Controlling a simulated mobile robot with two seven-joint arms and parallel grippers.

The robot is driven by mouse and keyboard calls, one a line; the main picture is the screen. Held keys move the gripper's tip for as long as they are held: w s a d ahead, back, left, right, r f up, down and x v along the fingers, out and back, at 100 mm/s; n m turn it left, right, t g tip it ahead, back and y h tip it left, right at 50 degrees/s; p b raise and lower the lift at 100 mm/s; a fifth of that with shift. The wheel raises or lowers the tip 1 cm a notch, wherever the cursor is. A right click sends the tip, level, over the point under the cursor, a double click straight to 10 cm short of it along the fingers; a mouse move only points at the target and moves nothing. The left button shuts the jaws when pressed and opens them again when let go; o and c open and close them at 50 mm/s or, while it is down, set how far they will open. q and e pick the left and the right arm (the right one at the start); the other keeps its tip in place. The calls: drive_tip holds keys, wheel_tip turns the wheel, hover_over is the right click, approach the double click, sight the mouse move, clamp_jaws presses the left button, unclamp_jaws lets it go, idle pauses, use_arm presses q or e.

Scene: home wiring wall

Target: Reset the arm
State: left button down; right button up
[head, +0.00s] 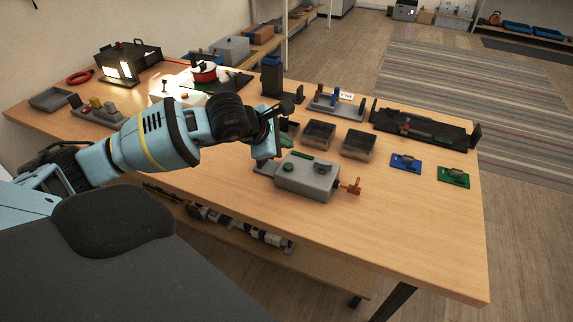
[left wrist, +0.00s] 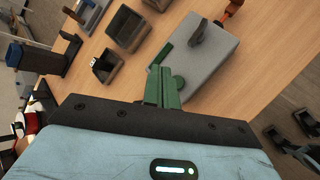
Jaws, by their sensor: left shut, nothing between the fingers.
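My left arm reaches in from the left in the head view, over the wooden table (head: 420,240). My left gripper (head: 268,150) has green fingers and is shut and empty. It is just left of and by the near-left side of a grey box (head: 308,178) with green parts on top and an orange handle (head: 353,187) on its right side. In the left wrist view the shut fingers (left wrist: 163,88) point at the same grey box (left wrist: 200,57); I cannot tell whether they touch it.
A blue plate (head: 406,162) and a green plate (head: 453,176) lie to the right, with a long dark tray (head: 425,128) behind. A lit lamp box (head: 127,62) stands at the far left. The front right of the table is clear.

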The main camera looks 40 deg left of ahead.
use_arm(q)
wheel_tip(320, 180, up, 2)
drive_tip(key=shift+p, duration=0.35)
use_arm(e)
drive_tip(key=shift+w+r, duration=0.4)
drive_tip(key=shift+r, duration=0.2)
use_arm(q)
drive_tip(key=shift+f, duration=0.1)
